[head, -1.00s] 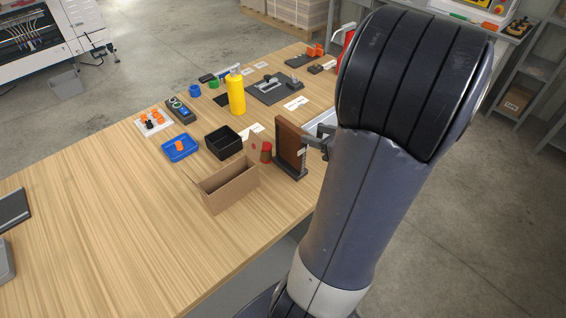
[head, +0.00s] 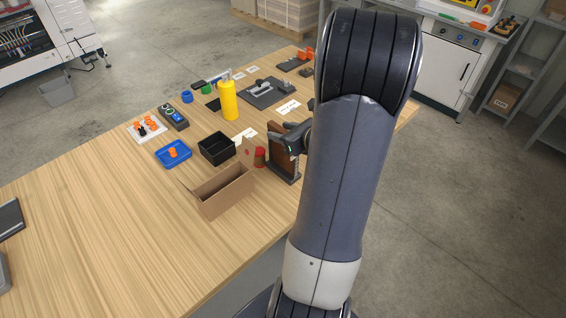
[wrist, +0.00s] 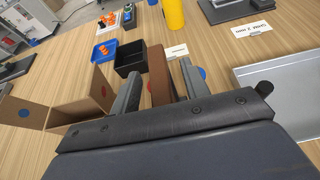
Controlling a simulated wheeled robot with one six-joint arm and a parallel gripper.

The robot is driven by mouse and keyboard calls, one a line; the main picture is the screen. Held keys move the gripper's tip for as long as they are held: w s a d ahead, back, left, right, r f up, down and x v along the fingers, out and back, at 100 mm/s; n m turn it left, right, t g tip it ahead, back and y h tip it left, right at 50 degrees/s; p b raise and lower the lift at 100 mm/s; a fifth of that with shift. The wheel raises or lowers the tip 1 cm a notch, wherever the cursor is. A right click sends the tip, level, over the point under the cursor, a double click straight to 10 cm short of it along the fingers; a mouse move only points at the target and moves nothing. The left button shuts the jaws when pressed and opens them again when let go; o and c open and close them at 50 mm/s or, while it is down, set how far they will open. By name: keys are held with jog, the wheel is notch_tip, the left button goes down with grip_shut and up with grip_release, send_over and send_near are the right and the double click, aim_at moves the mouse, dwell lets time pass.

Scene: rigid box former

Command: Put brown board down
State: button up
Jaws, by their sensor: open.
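In the wrist view the brown board (wrist: 159,72) shows between my two fingers. My gripper (wrist: 162,66) is open, with one finger on each side of the board; the right finger looks apart from it, and contact on the left cannot be told. In the head view my gripper (head: 293,139) is at the board's upper part, partly hidden by my own arm. The board's lower part is hidden in the wrist view.
A black bin (head: 216,148), blue tray (head: 173,154) and yellow bottle (head: 228,101) stand farther back. A grey tray (wrist: 285,105) lies right. The table's left front is clear.

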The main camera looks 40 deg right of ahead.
grip_shut()
dwell(0.4)
dwell(0.4)
